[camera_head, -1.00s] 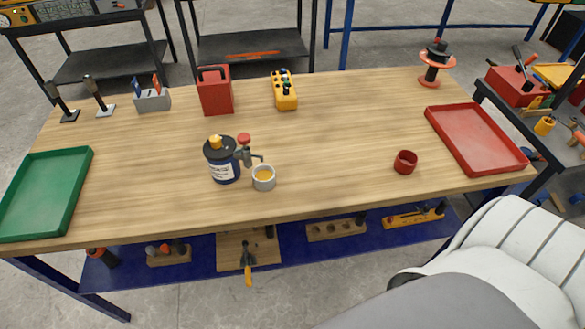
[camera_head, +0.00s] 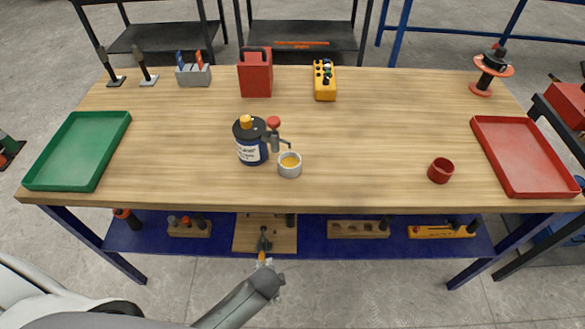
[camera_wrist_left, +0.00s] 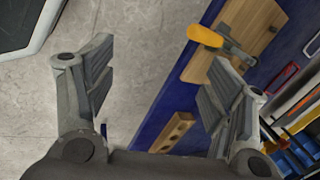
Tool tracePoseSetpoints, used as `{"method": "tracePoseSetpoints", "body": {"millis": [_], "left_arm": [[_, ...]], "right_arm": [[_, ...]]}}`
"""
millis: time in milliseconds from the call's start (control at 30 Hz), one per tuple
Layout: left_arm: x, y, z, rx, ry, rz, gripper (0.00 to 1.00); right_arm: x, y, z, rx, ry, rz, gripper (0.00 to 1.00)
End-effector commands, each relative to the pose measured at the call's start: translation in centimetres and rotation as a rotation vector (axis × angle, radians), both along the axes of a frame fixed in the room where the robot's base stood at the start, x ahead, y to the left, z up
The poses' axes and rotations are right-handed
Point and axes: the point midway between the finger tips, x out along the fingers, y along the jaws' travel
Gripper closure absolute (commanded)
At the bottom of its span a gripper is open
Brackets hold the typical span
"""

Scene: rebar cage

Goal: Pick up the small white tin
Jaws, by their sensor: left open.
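The small white tin (camera_head: 289,170) stands upright on the wooden workbench in the head view, with an orange-yellow fill or top inside its rim. It is just right of a dark blue bottle (camera_head: 251,150), below a grey spout. My left gripper (camera_head: 272,282) is low in front of the bench, well short of the tin. In the left wrist view its two fingers (camera_wrist_left: 158,72) are spread with nothing between them, facing the floor and the blue lower shelf. The tin is not in that view. My right gripper is not in view.
A green tray (camera_head: 38,182) is at the bench's left and a red tray (camera_head: 482,125) at its right. A red cup (camera_head: 440,171) stands right of the tin. A red can (camera_head: 255,78) and yellow control box (camera_head: 324,82) stand behind. The bench's front edge lies between gripper and tin.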

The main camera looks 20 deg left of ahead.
Motion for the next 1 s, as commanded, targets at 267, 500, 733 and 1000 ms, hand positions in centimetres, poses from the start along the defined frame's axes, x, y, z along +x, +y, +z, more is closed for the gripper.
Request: {"method": "tracePoseSetpoints", "body": {"millis": [267,500,733,1000], "left_arm": [[4.8,-1.5,13.3,0.177,-0.091,-0.218,0.24],[6.0,-1.9,21.9,0.356,-0.126,-0.398,0.24],[9.3,-2.9,25.2,0.655,-0.113,-0.674,0.24],[14.2,-4.2,29.8,1.133,-0.030,-0.987,0.24]], "right_arm": [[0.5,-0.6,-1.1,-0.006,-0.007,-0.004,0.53],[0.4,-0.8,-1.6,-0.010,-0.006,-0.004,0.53],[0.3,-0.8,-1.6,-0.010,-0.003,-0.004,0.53],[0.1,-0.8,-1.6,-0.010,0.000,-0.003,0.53]]}}
